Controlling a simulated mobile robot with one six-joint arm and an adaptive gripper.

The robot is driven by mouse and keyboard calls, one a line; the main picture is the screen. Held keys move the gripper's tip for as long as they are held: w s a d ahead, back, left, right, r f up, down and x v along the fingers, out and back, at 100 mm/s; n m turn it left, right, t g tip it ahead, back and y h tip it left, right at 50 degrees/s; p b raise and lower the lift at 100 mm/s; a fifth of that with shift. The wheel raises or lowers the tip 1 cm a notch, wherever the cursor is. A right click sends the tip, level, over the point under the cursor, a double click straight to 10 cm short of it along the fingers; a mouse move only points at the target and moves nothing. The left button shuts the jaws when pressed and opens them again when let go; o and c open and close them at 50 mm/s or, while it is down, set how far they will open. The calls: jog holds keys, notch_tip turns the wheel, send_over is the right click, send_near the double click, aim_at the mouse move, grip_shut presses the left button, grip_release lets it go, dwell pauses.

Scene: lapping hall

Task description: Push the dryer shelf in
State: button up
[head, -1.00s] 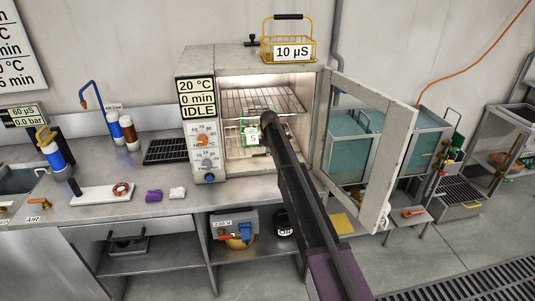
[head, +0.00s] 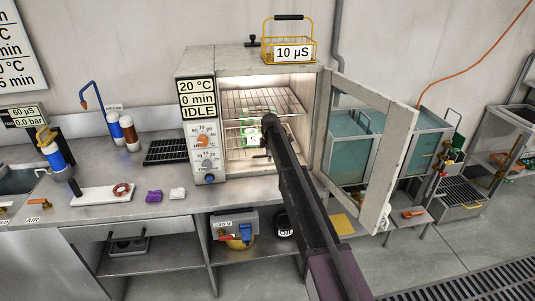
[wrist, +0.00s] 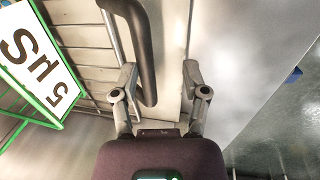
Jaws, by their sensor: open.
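The dryer (head: 197,130) stands on the bench with its door (head: 402,150) swung open to the right. Inside is an upper wire rack (head: 240,100) and a lower dryer shelf (head: 233,153), which carries a green-framed basket (head: 251,113) labelled 5 µS. My gripper (head: 268,122) is at the dryer opening, in front of the shelves; my arm hides part of them. In the wrist view my gripper (wrist: 158,75) is open. A dark curved bar (wrist: 145,50) lies close by the left finger; contact is unclear. The basket's label (wrist: 38,58) shows at left.
A yellow basket (head: 288,51) labelled 10 µS stands on top of the dryer. The open door borders my arm on the right. A black grate (head: 166,151), purple piece (head: 153,196) and white piece (head: 178,193) lie on the bench to the left.

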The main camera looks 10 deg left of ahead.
jog(key=s+d, duration=0.3)
jog(key=s, duration=0.8)
jog(key=s+d, duration=0.3)
jog(key=s, duration=0.8)
notch_tip(320, 180, up, 13)
jog(key=s+p, duration=0.2)
jog(key=p, duration=1.1)
jog(key=shift+d, duration=0.4)
jog(key=shift+w+a+r, duration=0.25)
jog(key=shift+a, duration=0.05)
jog(key=shift+f, duration=0.15)
notch_tip(320, 180, down, 13)
jog(key=w+b, duration=0.2)
jog(key=b, duration=1.1)
jog(key=shift+w+a, duration=0.3)
jog(key=shift+a, duration=0.1)
jog(key=shift+f, duration=0.1)
